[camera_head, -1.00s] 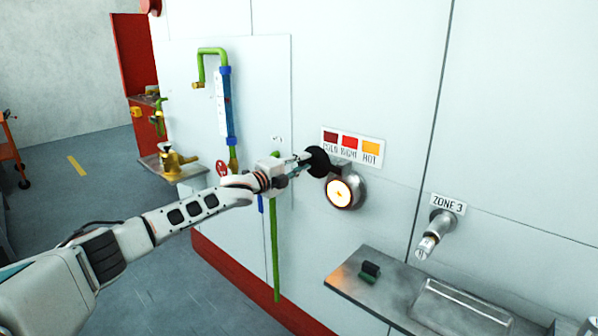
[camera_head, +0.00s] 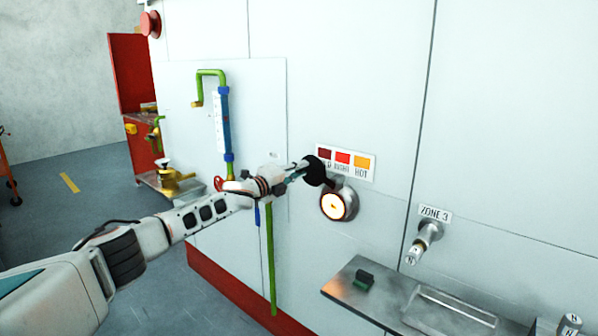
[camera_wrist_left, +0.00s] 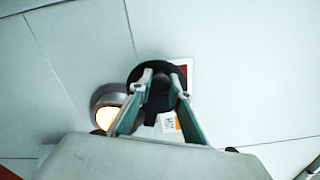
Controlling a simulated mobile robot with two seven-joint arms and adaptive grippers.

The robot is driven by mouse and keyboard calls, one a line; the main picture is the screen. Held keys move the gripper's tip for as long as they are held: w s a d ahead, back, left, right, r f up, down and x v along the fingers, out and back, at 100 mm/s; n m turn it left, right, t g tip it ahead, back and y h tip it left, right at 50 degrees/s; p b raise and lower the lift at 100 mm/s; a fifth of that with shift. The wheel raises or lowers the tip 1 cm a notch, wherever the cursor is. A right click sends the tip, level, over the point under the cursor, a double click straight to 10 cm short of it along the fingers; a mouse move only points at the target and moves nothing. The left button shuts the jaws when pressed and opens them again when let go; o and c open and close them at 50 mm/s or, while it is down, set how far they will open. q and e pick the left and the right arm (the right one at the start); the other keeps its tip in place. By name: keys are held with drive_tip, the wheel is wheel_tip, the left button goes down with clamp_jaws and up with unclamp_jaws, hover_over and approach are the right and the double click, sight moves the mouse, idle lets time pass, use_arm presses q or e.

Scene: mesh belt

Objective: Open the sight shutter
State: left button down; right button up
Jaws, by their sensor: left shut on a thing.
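The sight shutter is a round black disc (camera_head: 315,171) at the upper left of a round metal sight port (camera_head: 338,204). The port glows orange-white and its glass shows uncovered. My left gripper (camera_head: 303,164) reaches in from the left and is shut at the disc. In the left wrist view, the two fingers of the left gripper (camera_wrist_left: 160,88) close on a dark knob in the middle of the black disc (camera_wrist_left: 135,75). The glowing port (camera_wrist_left: 106,108) shows beside them at the left. My right gripper is not in view.
A colour label (camera_head: 345,162) is on the wall above the port, partly hidden by the disc. A metal shelf (camera_head: 385,300) with a small dark green block stands out at lower right, below the ZONE 3 fitting (camera_head: 424,243). Green pipework (camera_head: 211,74) runs left of the port.

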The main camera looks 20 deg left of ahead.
use_arm(q)
drive_tip(key=c, duration=1.9)
unclamp_jaws()
drive_tip(key=shift+d, duration=0.1)
drive_tip(key=shift+v, duration=6.05)
drive_tip(key=s+d+f+n+g, duration=0.1)
drive_tip(key=s+d+f+n, duration=0.2)
drive_tip(key=s+d+f, duration=0.5)
drive_tip(key=s+d+f+n+g+h, duration=0.1)
drive_tip(key=s+d+f+n, duration=0.3)
drive_tip(key=f, duration=0.7)
drive_tip(key=s+d+f+n+g, duration=0.1)
drive_tip(key=s+d+f+n, duration=0.1)
drive_tip(key=s+d+f, duration=0.55)
drive_tip(key=s+a+f+n+g+y, duration=0.1)
drive_tip(key=s+f+n, duration=0.3)
drive_tip(key=s+f, duration=0.2)
drive_tip(key=s+a+f+n+g+y, duration=0.1)
drive_tip(key=s+f+n, duration=0.3)
drive_tip(key=s, duration=0.7)
drive_tip(key=s+a+f+n+g+y, duration=0.1)
drive_tip(key=s+f+n, duration=0.3)
drive_tip(key=s+f, duration=0.4)
drive_tip(key=shift+s+a+y, duration=0.3)
drive_tip(key=shift+s+y, duration=0.15)
drive_tip(key=shift+y, duration=0.25)
